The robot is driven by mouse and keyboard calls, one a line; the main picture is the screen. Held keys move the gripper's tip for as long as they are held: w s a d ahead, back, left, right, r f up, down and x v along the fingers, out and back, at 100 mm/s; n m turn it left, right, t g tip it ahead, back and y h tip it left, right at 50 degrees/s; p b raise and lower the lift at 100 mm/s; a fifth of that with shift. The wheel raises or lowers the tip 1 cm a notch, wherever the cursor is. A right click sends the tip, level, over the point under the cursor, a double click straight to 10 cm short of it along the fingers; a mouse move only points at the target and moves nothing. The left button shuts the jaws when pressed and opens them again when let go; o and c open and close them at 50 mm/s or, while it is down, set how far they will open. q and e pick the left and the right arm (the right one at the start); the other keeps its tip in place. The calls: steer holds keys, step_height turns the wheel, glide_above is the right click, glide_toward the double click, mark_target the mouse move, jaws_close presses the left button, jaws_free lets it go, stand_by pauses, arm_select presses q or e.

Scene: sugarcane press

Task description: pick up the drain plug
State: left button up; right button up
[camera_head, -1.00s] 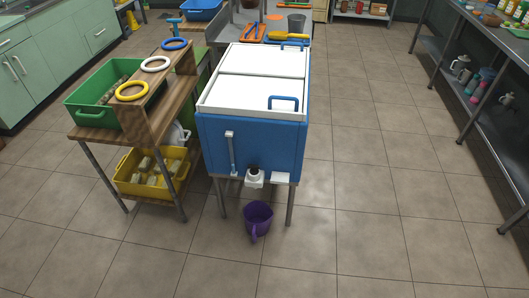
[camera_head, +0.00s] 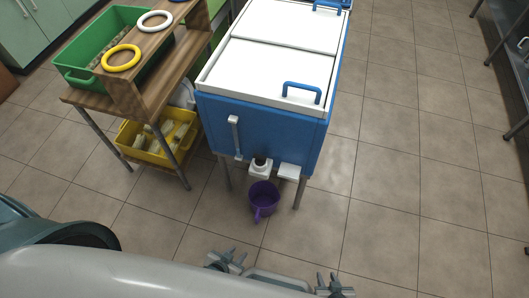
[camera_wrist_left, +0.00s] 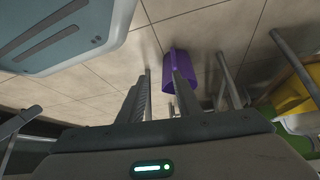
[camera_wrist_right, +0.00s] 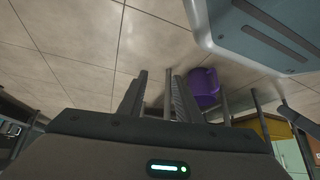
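The blue press cabinet (camera_head: 270,135) with white lids stands ahead. Low on its front is a white drain fitting (camera_head: 260,171) with a dark plug-like piece (camera_head: 260,160) at its top, which looks to be the drain plug. A purple jug (camera_head: 263,200) stands on the floor below; it also shows in the left wrist view (camera_wrist_left: 180,68) and the right wrist view (camera_wrist_right: 204,88). My left gripper (camera_head: 226,257) and right gripper (camera_head: 335,284) are at the bottom of the head view, well short of the cabinet. Both have fingers apart with nothing between them.
A wooden stand (camera_head: 151,91) with rings, a green bin (camera_head: 78,80) and a yellow bin (camera_head: 150,151) is at left. The floor at right is clear.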

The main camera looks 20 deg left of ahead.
arm_select(q)
steer(key=shift+s, duration=0.25)
arm_select(e)
steer(key=shift+s, duration=0.25)
